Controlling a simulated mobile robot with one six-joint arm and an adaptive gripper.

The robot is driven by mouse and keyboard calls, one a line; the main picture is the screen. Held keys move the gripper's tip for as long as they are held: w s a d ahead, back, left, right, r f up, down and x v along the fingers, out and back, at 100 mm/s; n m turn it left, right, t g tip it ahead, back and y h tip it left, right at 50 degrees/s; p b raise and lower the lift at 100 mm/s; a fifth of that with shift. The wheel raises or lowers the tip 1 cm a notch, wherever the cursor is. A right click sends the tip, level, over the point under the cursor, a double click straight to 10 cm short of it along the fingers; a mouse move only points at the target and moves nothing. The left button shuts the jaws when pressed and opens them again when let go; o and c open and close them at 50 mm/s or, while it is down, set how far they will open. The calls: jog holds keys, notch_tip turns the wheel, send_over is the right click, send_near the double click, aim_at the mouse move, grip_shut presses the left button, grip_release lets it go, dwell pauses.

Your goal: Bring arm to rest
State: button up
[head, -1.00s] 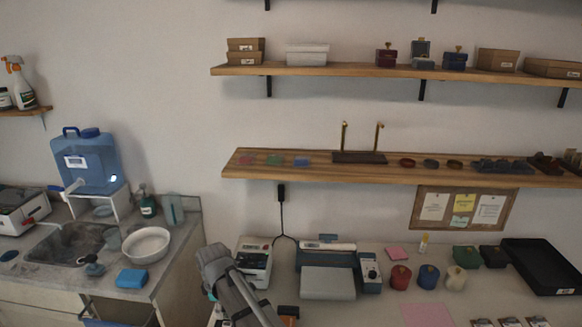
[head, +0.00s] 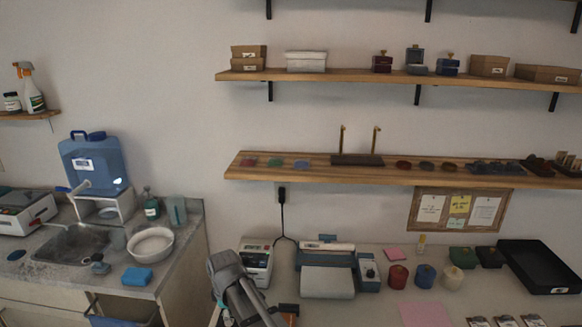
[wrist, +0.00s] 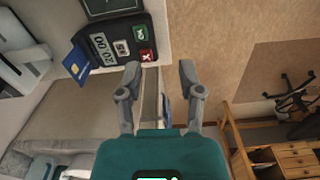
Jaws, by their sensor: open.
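My arm (head: 238,290) shows as grey links at the bottom middle of the head view, in front of the workbench. The gripper itself is not clear in that view. In the wrist view my gripper (wrist: 160,85) has its two grey fingers spread apart, with nothing between them. Behind the fingers is a narrow pale edge. A dark card terminal (wrist: 118,48) with a blue card (wrist: 78,62) in it lies just left of the left fingertip.
The workbench (head: 385,312) holds a label machine (head: 256,262), a paper trimmer (head: 327,281), several coloured jars and a black tray (head: 540,268). A sink counter (head: 190,240) with a white bowl (head: 150,243) stands at left. Two wall shelves hang above. Drawers (wrist: 290,158) show in the wrist view.

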jog(key=s+d+f+m+b, duration=0.1)
jog(key=s+d+m, duration=0.2)
jog(key=d+m, duration=0.5)
jog(key=s+d+f+m+b, duration=0.2)
jog(key=d+m, duration=0.6)
jog(key=d, duration=1.8)
jog(key=shift+s, duration=0.55)
